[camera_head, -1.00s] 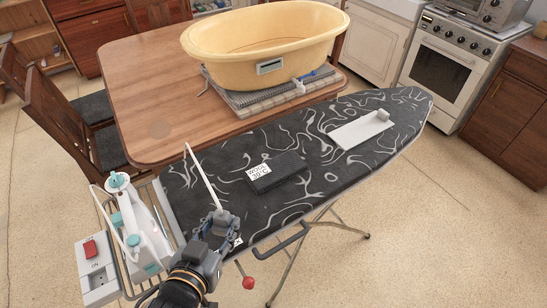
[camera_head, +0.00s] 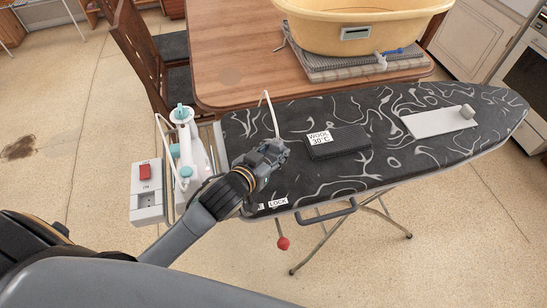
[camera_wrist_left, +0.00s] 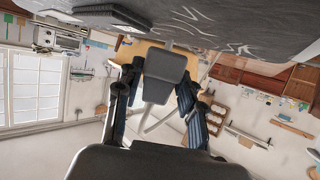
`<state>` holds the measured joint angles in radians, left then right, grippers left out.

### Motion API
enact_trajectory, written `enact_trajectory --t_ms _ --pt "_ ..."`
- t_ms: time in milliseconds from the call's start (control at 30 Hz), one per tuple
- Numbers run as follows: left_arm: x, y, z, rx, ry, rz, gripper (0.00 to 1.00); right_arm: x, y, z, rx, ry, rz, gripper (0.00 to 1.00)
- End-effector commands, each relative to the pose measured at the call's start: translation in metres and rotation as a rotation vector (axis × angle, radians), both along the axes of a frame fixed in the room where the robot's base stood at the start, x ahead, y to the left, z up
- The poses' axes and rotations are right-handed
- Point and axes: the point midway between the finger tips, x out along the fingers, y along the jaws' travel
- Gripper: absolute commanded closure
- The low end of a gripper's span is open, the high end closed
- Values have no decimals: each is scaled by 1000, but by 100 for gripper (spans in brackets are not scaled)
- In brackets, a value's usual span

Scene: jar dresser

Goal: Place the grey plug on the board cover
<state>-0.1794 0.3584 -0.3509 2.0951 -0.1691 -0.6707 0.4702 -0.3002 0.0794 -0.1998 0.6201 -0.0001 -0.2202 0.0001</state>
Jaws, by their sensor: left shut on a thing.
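The grey plug (camera_wrist_left: 165,66) shows between the fingers of my left gripper (camera_wrist_left: 158,90) in the left wrist view, with a white cord trailing from it. My left gripper (camera_head: 270,155) is shut on it over the left part of the board cover (camera_head: 370,165), a black cloth with white swirls. In the head view the gripper mostly hides the plug, and the white cord rises beside it. I cannot tell whether the plug touches the cover. My right gripper is not in view.
A black pad labelled wool (camera_head: 338,143) and a white plate with a grey knob (camera_head: 438,122) lie on the cover. A white iron (camera_head: 190,150) and a red-switch box (camera_head: 147,190) stand left. A yellow tub (camera_head: 362,28) is on the wooden table (camera_head: 215,60) behind.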

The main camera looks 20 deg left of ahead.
Motion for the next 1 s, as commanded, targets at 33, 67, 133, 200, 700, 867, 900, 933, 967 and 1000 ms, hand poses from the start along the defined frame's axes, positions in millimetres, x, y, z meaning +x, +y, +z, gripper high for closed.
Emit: enact_trajectory --t_ms 33,67,133,200,700,867,900,933,967,1000 --pt "3 1 -4 2 2 1 93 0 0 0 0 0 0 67" --pt "5 2 -7 2 3 1 93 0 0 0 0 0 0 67" --pt "5 2 -20 1 5 2 93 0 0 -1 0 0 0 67" --pt "5 2 -30 1 4 1 93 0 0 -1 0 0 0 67" --pt "4 2 -40 0 1 0 57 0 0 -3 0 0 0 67" --pt "4 2 -40 1 1 0 39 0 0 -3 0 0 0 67" --pt "4 2 -40 1 1 0 39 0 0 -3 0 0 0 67" --pt "4 2 -40 1 1 0 39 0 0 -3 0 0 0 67" --pt "4 2 -40 1 1 0 39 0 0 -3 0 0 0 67" --pt "4 2 -40 1 1 0 39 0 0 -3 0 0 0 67"
